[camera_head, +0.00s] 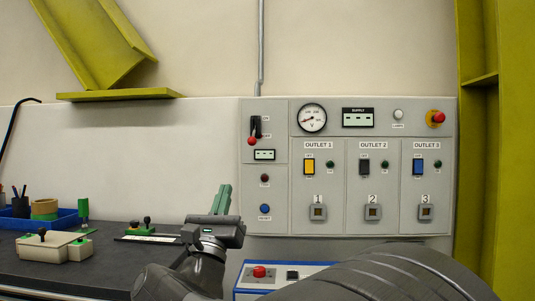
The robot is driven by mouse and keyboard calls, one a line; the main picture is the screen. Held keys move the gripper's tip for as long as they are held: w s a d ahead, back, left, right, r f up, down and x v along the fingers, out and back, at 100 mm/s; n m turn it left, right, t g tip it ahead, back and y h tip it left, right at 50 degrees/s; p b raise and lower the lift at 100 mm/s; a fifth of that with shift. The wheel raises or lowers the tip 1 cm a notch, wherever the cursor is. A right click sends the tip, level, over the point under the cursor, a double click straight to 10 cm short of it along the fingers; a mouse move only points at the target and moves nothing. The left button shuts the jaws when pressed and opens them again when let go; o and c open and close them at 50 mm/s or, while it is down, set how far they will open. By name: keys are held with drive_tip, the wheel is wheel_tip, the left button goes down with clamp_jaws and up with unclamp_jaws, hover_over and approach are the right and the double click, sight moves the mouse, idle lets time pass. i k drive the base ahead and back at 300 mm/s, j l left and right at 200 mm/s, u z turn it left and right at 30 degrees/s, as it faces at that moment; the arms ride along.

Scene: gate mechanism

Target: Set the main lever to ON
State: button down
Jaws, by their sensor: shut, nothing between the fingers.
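The main lever (252,139) is on the upper left part of the grey control panel, with a red knob on a dark handle. Its knob points down, near the lower of two small labels that are too small to read surely. My gripper (222,199) is in front of the panel's lower left, below and left of the lever and apart from it. Its greenish fingers point up and look closed together with nothing between them. The dark wrist partly hides their base.
The panel (272,222) also carries a gauge (312,118), a red emergency knob (438,118) and three outlet sections with coloured switches. A dark bench (110,262) with a blue tray (64,219) and small parts is at left. A yellow-green beam (515,150) stands at right.

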sight(252, 140)
drive_tip(key=i+l, duration=0.1)
drive_tip(key=i, duration=1.05)
drive_tip(key=l+u, duration=0.05)
